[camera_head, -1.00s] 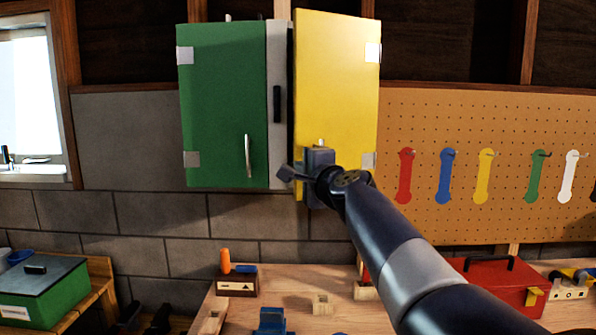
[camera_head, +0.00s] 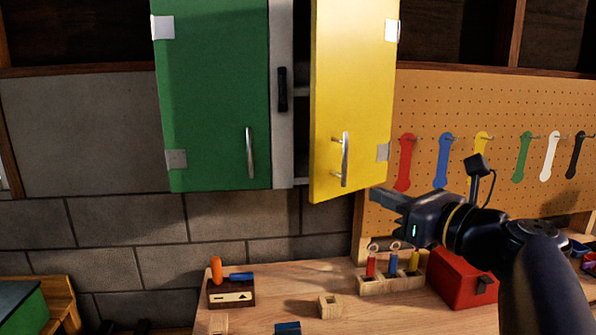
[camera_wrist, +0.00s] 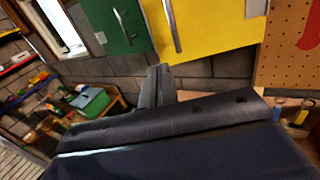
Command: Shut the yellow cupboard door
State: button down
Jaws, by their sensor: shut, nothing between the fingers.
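The yellow cupboard door (camera_head: 350,90) hangs ajar on its right-hand hinges, and its free left edge stands out from the cabinet with a dark gap beside it. Its upright silver handle (camera_head: 345,158) is near the lower left edge. The door also shows at the top of the wrist view (camera_wrist: 210,30). The green door (camera_head: 212,95) to its left looks closed. My gripper (camera_head: 376,194) is shut and empty, just below and right of the yellow door's lower edge. I cannot tell whether it touches the door.
A pegboard (camera_head: 450,110) with coloured tool shapes is on the right wall. Below, a wooden workbench (camera_head: 290,275) carries a hammer block, a holder with several coloured tools (camera_head: 390,278) and a red toolbox (camera_head: 462,278). The grey wall left of the cabinet is clear.

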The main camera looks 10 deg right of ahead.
aim_at(321, 171)
jog(key=p+x, duration=0.3)
jog(key=x, duration=1)
jog(key=shift+w+a, duration=0.25)
jog(key=shift+w, duration=0.1)
